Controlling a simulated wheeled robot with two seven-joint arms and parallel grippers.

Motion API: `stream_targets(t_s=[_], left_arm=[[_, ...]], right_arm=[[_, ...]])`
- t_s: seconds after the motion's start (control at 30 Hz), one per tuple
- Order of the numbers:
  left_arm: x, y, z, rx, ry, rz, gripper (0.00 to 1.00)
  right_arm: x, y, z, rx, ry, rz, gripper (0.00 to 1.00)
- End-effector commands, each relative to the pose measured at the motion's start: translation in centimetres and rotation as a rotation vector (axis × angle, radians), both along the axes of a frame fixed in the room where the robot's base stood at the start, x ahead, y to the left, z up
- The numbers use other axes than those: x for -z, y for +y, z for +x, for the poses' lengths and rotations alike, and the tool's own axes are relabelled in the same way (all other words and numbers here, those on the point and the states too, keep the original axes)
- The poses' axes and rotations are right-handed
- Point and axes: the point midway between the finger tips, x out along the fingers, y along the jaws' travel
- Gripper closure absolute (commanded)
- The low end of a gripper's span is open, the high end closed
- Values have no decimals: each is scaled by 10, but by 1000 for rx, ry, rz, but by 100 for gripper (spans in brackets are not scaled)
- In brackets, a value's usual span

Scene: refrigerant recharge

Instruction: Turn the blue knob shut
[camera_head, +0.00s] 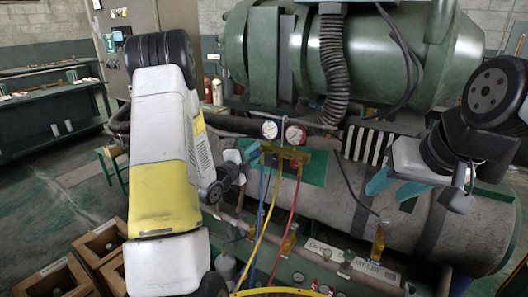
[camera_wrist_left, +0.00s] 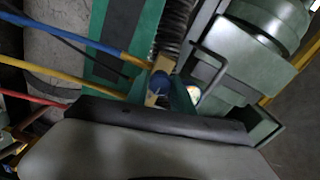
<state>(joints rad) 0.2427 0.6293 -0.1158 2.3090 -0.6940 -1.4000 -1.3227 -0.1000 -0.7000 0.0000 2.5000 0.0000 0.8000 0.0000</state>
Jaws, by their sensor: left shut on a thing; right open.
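The blue knob (camera_wrist_left: 158,80) sits at the end of the brass manifold. My left gripper (camera_head: 247,151) is at the manifold's left end, its teal fingers on either side of the knob and shut on it. In the head view the knob is hidden by the fingers. The brass manifold (camera_head: 289,153) carries a blue-ringed gauge (camera_head: 270,129) and a red-ringed gauge (camera_head: 295,134). My right gripper (camera_head: 393,187) is open and empty, to the right and apart from the manifold.
Blue (camera_head: 263,190), yellow (camera_head: 266,219) and red (camera_head: 290,219) hoses hang below the manifold. A large grey cylinder (camera_head: 330,198) lies behind them, with a green machine (camera_head: 375,48) above. Wooden boxes (camera_head: 55,280) stand at lower left.

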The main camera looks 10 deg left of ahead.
Motion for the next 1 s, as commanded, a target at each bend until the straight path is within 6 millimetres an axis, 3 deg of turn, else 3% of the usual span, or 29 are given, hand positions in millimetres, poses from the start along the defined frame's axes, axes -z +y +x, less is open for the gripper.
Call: stream_targets(t_s=[0.2, 0.23, 0.3, 0.33, 0.67, 1.0], left_arm=[[1, 0, -1, 1, 4, 0, 100], [1, 0, -1, 1, 4, 0, 66], [1, 0, -1, 1, 4, 0, 52], [1, 0, -1, 1, 3, 0, 50], [1, 1, -2, 0, 2, -2, 50], [1, 19, -50, -3, 3, -2, 50]], right_arm=[[0, 0, 0, 0, 0, 0, 55], [0, 0, 0, 0, 0, 0, 55], [0, 0, 0, 0, 0, 0, 55], [0, 0, 0, 0, 0, 0, 55], [0, 0, 0, 0, 0, 0, 55], [0, 0, 0, 0, 0, 0, 55]])
